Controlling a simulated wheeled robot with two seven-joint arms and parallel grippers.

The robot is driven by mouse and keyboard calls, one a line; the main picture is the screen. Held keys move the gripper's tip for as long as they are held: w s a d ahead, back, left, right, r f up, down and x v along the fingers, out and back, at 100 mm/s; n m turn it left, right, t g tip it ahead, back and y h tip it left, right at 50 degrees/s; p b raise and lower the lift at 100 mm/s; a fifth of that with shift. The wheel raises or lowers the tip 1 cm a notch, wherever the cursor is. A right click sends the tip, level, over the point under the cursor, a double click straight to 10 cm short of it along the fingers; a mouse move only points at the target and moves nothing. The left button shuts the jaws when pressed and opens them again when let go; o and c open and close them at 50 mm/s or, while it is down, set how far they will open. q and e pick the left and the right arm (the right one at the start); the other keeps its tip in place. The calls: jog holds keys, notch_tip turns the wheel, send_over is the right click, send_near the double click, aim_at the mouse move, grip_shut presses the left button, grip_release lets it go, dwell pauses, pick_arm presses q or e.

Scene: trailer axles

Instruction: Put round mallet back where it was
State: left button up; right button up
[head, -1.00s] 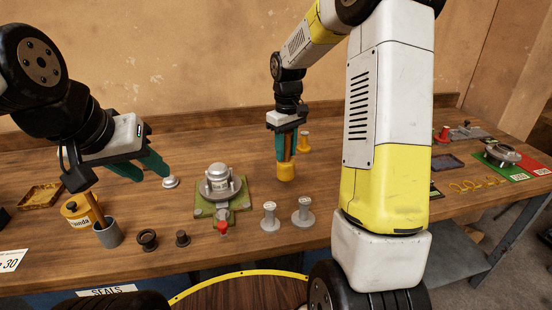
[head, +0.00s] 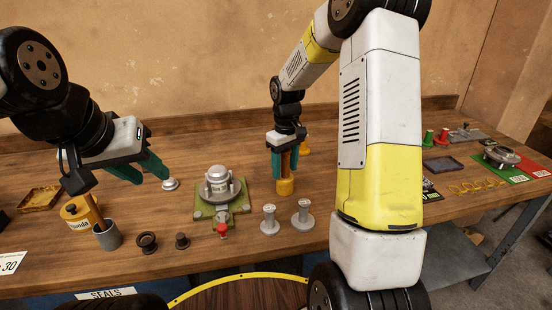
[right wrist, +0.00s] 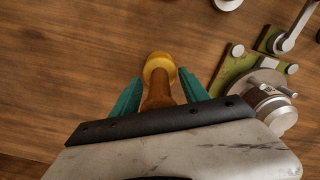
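The round mallet has a yellow-orange head (head: 285,187) and a brown handle. It stands upright, head down, at or just above the wooden bench, right of the green fixture. My right gripper (head: 286,165) points straight down with its teal fingers on either side of the handle; I take it as shut on the handle. In the right wrist view the mallet (right wrist: 159,72) shows between the fingertips (right wrist: 161,85), with the head beyond them. My left gripper (head: 142,168) is open and empty above the left part of the bench.
A green fixture (head: 211,212) with a grey metal housing stands left of the mallet. Two grey spools (head: 303,214) stand in front. A grey cup (head: 109,237) with a handle in it and a yellow can (head: 78,213) stand left. An orange part (head: 305,145) is behind my right gripper.

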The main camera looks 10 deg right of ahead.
jog(key=shift+r, duration=0.15)
notch_tip(320, 180, up, 12)
jog(key=shift+s+f, duration=0.1)
jog(key=s+a+r+m+t+y, duration=0.1)
jog(key=s+r+m+t, duration=0.1)
jog(key=s, duration=1)
jog(key=s+a+r+m+t+y, duration=0.1)
jog(key=s+r+m+t, duration=0.2)
jog(key=s, duration=0.9)
jog(key=shift+s+r+t, duration=0.15)
jog(key=shift+r+t, duration=0.45)
jog(key=shift+r, duration=0.5)
